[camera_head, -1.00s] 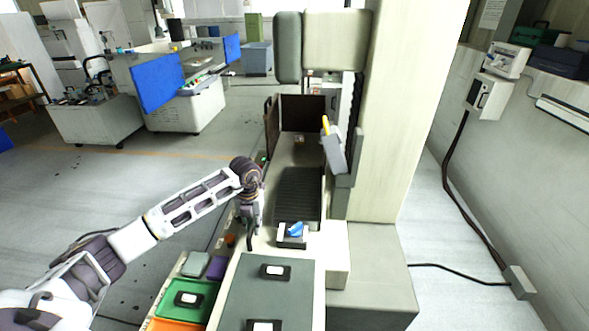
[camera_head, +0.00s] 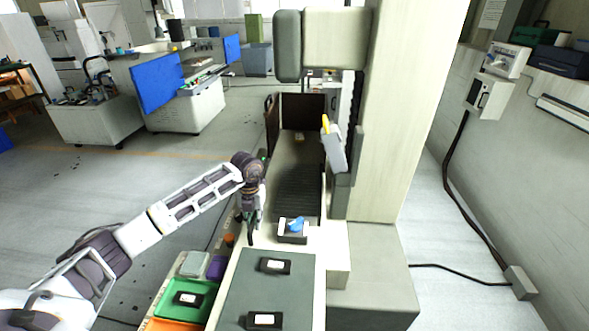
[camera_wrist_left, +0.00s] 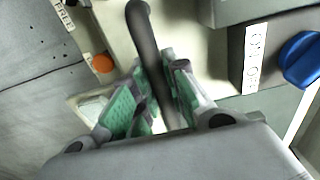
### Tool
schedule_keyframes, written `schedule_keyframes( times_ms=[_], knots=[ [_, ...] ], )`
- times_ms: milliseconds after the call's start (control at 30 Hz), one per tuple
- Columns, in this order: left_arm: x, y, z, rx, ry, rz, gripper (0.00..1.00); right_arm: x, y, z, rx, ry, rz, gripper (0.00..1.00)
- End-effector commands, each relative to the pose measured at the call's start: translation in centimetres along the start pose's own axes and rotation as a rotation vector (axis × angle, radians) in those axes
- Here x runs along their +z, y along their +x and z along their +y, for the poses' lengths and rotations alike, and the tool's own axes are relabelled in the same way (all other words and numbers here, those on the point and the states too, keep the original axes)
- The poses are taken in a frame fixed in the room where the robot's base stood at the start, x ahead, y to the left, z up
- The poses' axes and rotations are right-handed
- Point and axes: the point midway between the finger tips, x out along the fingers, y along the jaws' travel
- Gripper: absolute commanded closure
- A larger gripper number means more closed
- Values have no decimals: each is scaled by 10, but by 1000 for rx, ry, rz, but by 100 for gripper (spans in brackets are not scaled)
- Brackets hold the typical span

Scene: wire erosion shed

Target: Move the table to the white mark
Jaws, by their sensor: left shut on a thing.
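The table (camera_head: 240,290) is the long grey-green slab on the machine bed, seen at the bottom middle of the head view, with two black blocks on it. A dark curved handle (camera_head: 251,237) stands at its far left corner; it also shows in the left wrist view (camera_wrist_left: 145,40). My left gripper (camera_head: 248,220) is shut on this handle, its green pads (camera_wrist_left: 152,98) on both sides of the bar. I cannot make out the white mark in either view. My right gripper is not in view.
A dark ribbed cover (camera_head: 297,190) lies beyond the table. A green tray (camera_head: 170,300) stands left of the table. The machine column (camera_head: 385,120) rises at the right. An orange knob (camera_wrist_left: 102,63) sits near the handle.

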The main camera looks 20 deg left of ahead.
Motion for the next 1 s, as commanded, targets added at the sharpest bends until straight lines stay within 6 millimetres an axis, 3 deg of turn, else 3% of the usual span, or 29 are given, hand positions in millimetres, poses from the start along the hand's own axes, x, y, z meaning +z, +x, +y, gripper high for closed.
schedule_keyframes(
  times_ms=[1000],
  knots=[
    [18,-1,0,-1,-1,-2,100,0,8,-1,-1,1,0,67]
  ],
)
